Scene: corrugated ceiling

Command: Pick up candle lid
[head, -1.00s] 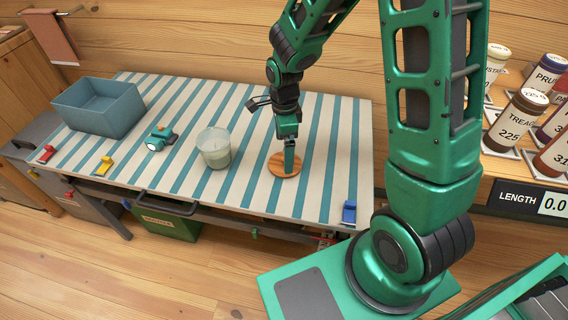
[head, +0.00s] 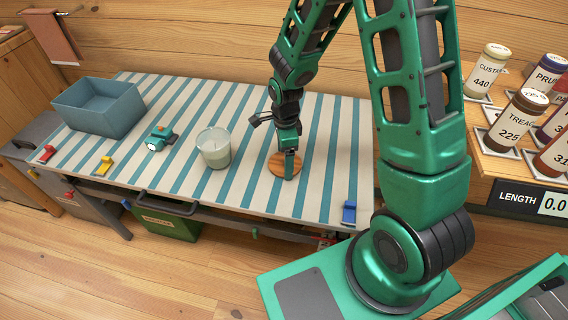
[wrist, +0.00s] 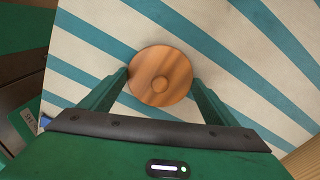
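My gripper (head: 289,177) is low over the table at the lid's near right side. In the wrist view my gripper (wrist: 162,82) is open, with one finger on each side of the lid's near part and nothing held. Whether the fingertips touch the table is not clear. The candle (head: 214,148), a glass jar with pale wax, stands open to the left of the lid.
The striped table (head: 330,130) has free room around the lid. A blue bin (head: 100,107), a teal and orange toy-like item (head: 160,137) and yellow (head: 104,165) and blue (head: 349,212) clamps sit on it. Labelled jars (head: 517,118) stand on a right shelf.

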